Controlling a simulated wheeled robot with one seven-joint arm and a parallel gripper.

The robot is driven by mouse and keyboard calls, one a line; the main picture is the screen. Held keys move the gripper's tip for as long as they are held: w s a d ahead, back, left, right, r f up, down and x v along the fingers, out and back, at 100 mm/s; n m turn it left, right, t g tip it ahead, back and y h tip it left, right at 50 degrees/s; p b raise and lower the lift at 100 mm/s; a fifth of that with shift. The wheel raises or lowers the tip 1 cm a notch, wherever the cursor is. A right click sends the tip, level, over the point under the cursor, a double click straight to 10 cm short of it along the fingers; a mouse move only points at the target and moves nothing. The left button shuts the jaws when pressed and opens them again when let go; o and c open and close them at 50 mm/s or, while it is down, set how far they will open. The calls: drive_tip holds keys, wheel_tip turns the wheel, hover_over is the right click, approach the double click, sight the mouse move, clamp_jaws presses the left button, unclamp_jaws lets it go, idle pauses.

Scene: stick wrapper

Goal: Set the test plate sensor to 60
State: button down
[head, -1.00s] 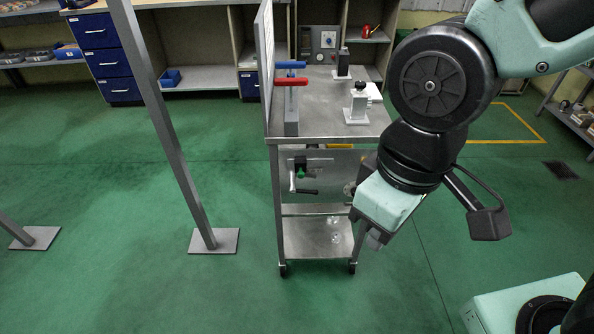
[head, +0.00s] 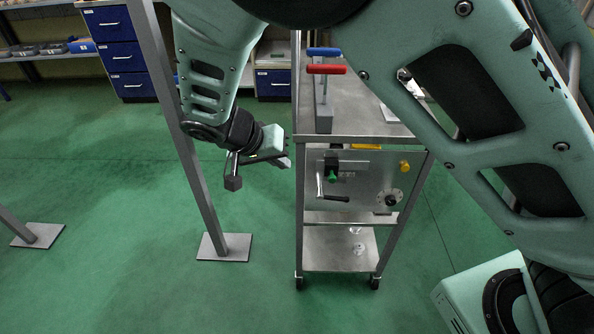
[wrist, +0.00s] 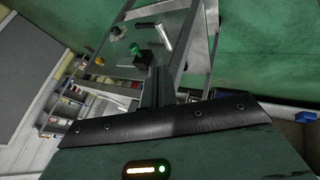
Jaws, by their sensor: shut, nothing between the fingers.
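The metal cart (head: 363,123) has a front panel (head: 365,183). On the panel are a green knob (head: 332,177) on a dark block, a crank handle (head: 332,197), a round dial (head: 391,200) and a yellow button (head: 404,166). I cannot tell which part is the test plate sensor, and no number is readable. My gripper (head: 287,161) is shut and empty, just left of the cart's front corner, apart from the panel parts. The wrist view shows the gripper fingers (wrist: 158,88) with the green knob (wrist: 136,49) and crank handle (wrist: 163,37) beyond them.
Blue drawers (head: 117,52) stand at the back left.

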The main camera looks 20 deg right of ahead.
sight(332, 173)
drive_tip(key=d+f, duration=0.7)
drive_tip(key=d, duration=0.2)
drive_tip(key=shift+w+f+p, duration=0.3)
drive_tip(key=shift+d, duration=0.15)
drive_tip(key=s+d+b, duration=0.1)
drive_tip(key=s+d, duration=0.1)
drive_tip(key=d, duration=0.4)
drive_tip(key=shift+d, duration=0.25)
